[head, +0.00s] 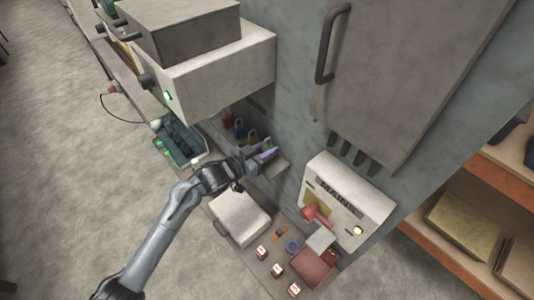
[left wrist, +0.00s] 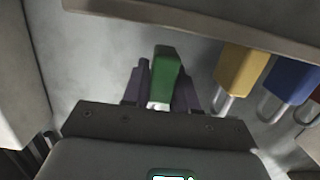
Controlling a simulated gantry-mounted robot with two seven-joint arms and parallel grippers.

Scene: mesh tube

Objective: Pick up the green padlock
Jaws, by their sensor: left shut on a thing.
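The green padlock (left wrist: 165,68) sits between the two purple-grey fingers of my left gripper (left wrist: 162,88) in the left wrist view, its body pointing away and its shackle toward the palm. My left gripper is shut on it. In the head view my left gripper (head: 264,155) is at the right end of a row of padlocks by the grey cabinet; the green padlock is hard to make out there. My right gripper is not in view.
A yellow padlock (left wrist: 242,64) and a blue padlock (left wrist: 289,82) hang right of the gripper in the left wrist view. A pale box (head: 240,217) stands below my arm. A MAINS panel (head: 345,200) is at the right. A teal bin (head: 180,143) is at the left.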

